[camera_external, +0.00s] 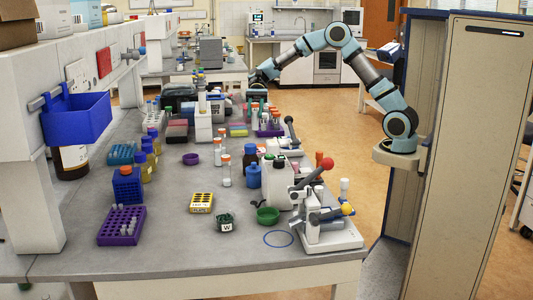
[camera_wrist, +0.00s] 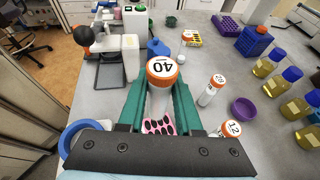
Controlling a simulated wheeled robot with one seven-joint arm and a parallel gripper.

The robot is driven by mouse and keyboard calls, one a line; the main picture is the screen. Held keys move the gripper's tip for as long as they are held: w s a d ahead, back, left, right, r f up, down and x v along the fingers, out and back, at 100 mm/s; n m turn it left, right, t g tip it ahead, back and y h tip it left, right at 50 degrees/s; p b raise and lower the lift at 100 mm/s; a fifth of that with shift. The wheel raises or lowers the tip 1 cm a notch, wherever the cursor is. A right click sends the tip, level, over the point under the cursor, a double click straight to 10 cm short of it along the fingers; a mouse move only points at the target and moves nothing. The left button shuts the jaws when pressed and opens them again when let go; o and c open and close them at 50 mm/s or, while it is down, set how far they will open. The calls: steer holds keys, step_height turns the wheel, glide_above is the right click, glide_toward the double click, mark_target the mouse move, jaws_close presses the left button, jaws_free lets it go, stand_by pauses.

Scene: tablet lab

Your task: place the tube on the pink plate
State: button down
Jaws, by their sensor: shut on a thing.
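In the wrist view, my gripper (camera_wrist: 160,108) is shut on a tube (camera_wrist: 160,70) with an orange-rimmed cap marked 40. The teal fingers stand on either side of its pale body, and the cap faces the camera. A pink plate (camera_wrist: 158,125) with dark oval holes shows just below the tube, between the fingers. Much of it is hidden by the fingers and the gripper body, and I cannot tell whether the tube touches it. In the external view, my gripper (camera_external: 256,94) is small over the far part of the bench, and the held tube is hard to make out there.
Orange-capped tubes marked 29 (camera_wrist: 211,90) and 12 (camera_wrist: 230,130) stand to the right, near a purple bowl (camera_wrist: 244,108). Yellow bottles (camera_wrist: 268,63) stand farther right. A blue ring (camera_wrist: 82,135) and a device with a black knob (camera_wrist: 84,36) are left. Grey bench (camera_external: 180,225) is bare at front.

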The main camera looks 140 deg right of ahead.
steer(key=shift+f+p, duration=0.55)
steer(key=shift+f, duration=3.45)
steer(key=c, duration=0.6)
jaws_free()
steer(key=shift+f, duration=0.1)
steer(key=b+v, duration=0.2)
steer(key=v, duration=1)
